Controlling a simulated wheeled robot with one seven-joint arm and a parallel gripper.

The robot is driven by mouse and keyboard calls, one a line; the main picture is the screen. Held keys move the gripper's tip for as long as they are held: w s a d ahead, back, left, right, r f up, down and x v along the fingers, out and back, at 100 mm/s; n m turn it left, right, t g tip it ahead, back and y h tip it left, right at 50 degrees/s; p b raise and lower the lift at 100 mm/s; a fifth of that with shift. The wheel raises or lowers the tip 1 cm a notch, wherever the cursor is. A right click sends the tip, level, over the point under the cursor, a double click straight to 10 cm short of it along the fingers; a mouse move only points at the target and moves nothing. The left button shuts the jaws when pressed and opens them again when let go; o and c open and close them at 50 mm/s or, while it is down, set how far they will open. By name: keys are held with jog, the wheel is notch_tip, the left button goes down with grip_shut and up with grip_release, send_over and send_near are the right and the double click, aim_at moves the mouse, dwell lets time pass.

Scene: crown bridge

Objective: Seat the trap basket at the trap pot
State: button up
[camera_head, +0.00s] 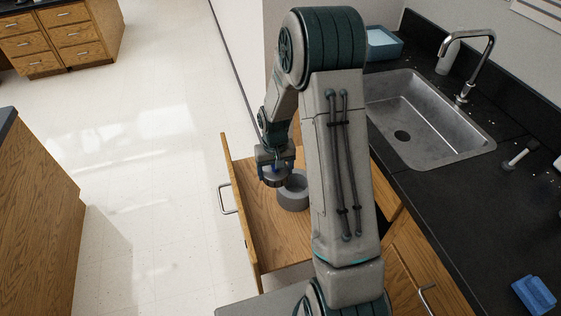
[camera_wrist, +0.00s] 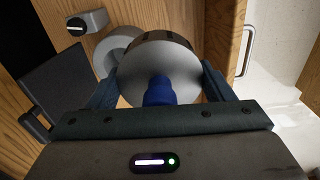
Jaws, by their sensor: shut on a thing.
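The trap basket (camera_wrist: 186,78) is a round grey piece with dark slots around its side and a blue knob (camera_wrist: 159,91) in the middle of its face. My gripper (camera_wrist: 160,88) is shut on it, a finger on either side. In the head view my gripper (camera_head: 274,166) holds the basket (camera_head: 275,182) above the open drawer, just left of the trap pot. The trap pot (camera_head: 293,196) is a grey open-topped cylinder standing on the drawer floor. In the wrist view the pot (camera_wrist: 108,57) is partly hidden behind the basket, which appears apart from it.
The pulled-out wooden drawer (camera_head: 240,205) has a raised front with a metal handle (camera_head: 226,199). A dark panel (camera_wrist: 62,88) and a grey fitting with a black oval (camera_wrist: 88,22) are near the pot. The sink (camera_head: 430,120) and black counter (camera_head: 470,215) lie to the right.

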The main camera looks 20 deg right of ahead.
jog(key=m+b, duration=0.2)
jog(key=b, duration=0.5)
send_over(296, 178)
jog(key=s+a, duration=0.2)
jog(key=s, duration=0.2)
notch_tip(296, 178, down, 8)
jog(key=shift+r, duration=0.15)
jog(key=shift+s, duration=0.1)
jog(key=shift+f+b, duration=2.1)
jog(key=shift+f, duration=0.85)
jog(key=shift+f+b, duration=0.9)
jog(key=shift+f, duration=0.1)
jog(key=o, duration=1.2)
notch_tip(296, 178, up, 14)
jog(key=shift+f+p, duration=0.15)
jog(key=shift+p, duration=0.25)
